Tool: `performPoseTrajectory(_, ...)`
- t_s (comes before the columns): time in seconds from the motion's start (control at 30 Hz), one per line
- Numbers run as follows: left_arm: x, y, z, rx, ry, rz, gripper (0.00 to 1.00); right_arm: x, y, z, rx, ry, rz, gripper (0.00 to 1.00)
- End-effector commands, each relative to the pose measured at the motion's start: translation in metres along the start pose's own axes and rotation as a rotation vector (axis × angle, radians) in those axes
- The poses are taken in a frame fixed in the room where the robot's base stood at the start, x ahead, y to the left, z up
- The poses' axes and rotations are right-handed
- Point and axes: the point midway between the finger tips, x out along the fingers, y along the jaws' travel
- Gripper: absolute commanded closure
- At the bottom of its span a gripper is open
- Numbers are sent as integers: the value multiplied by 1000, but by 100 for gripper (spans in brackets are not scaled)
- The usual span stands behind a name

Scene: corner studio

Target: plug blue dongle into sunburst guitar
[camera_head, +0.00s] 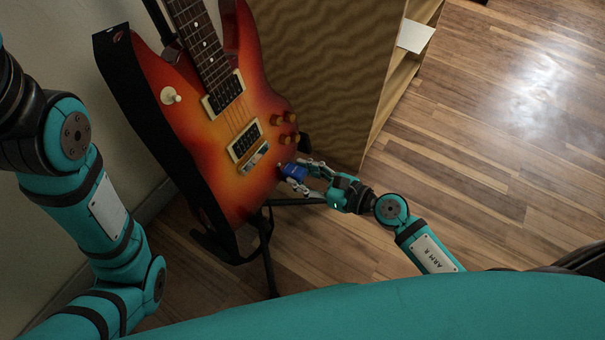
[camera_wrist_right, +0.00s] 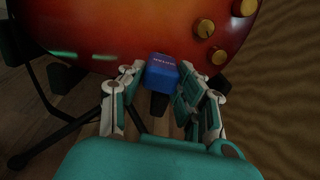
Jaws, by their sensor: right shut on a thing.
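The sunburst guitar (camera_head: 220,110) stands on a black stand against the wall, its body orange and red with a dark strap along its left side. My right gripper (camera_head: 303,178) is at the lower right edge of the body, shut on the blue dongle (camera_head: 293,172). In the right wrist view the dongle (camera_wrist_right: 161,72) sits between the fingertips (camera_wrist_right: 154,90), close against the guitar's lower edge (camera_wrist_right: 135,40). I cannot tell whether it is touching or plugged in; the jack is hidden. My left arm shows at the left, but its gripper is out of view.
The black guitar stand (camera_head: 268,245) has legs just below the body and near my right gripper. A wood-grained panel (camera_head: 325,75) of a shelf unit stands right of the guitar. The wooden floor (camera_head: 480,150) to the right is clear.

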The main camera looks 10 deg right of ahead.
Motion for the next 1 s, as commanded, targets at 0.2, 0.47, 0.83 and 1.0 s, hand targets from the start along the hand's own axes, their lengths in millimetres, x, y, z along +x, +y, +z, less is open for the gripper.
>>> performPoseTrajectory(0.2, 0, 0, 0, 0, 0, 0, 56, 2, 0, 0, 0, -1, 0, 97)
performPoseTrajectory(0.47, 0, 0, 0, 0, 0, 0, 56, 5, 0, 0, 0, -1, 0, 97)
performPoseTrajectory(0.83, -2, 0, 2, -1, -7, -2, 56, 9, 0, 0, 0, -1, -1, 97)
performPoseTrajectory(1.0, -1, -1, 2, -1, -6, -2, 56, 11, 0, 0, 0, 0, -1, 66)
